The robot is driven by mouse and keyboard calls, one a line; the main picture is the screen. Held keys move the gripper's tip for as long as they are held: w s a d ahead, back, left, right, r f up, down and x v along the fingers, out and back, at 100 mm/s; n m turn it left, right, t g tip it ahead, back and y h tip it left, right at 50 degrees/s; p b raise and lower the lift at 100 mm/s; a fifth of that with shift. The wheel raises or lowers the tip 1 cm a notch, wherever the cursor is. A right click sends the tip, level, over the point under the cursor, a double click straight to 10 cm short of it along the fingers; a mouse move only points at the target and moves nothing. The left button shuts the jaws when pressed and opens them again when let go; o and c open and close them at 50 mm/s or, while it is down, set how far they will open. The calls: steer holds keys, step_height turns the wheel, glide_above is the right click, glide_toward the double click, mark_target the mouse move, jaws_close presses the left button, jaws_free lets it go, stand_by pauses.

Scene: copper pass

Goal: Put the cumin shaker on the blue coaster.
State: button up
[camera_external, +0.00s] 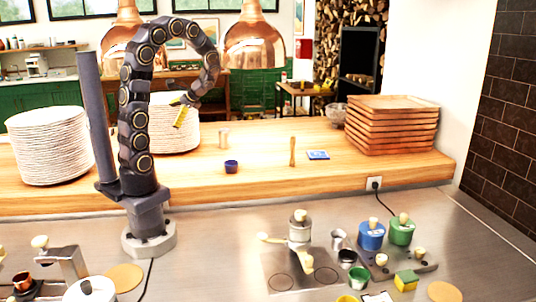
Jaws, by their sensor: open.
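A small dark blue cup (231,167) and an upright wooden stick-like item (293,151) stand near the cylinder and coaster. Plate stacks (48,147) are at the left, and stacked wooden trays (392,126) at the right. The steel worktop (220,255) in front holds several pots.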

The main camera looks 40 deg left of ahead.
steer(key=w+a+f+m+y, duration=0.25)
steer(key=w+m+y, duration=0.2)
steer(key=w, duration=0.55)
steer(key=m+t+y, duration=0.5)
steer(key=m+t, duration=0.5)
steer(key=m, duration=0.2)
glide_toward(228, 136)
steer(key=shift+h, duration=0.25)
steer(key=a, duration=0.3)
steer(key=w+a+r, duration=0.1)
steer(key=a, duration=0.1)
steer(key=shift+w+f, duration=0.1)
steer(key=shift+w, duration=0.05)
steer(key=x, duration=0.7)
steer(key=shift+w+a+f, duration=0.15)
steer(key=shift+a+f, duration=0.05)
steer(key=shift+f, duration=0.1)
steer(key=c, duration=1.2)
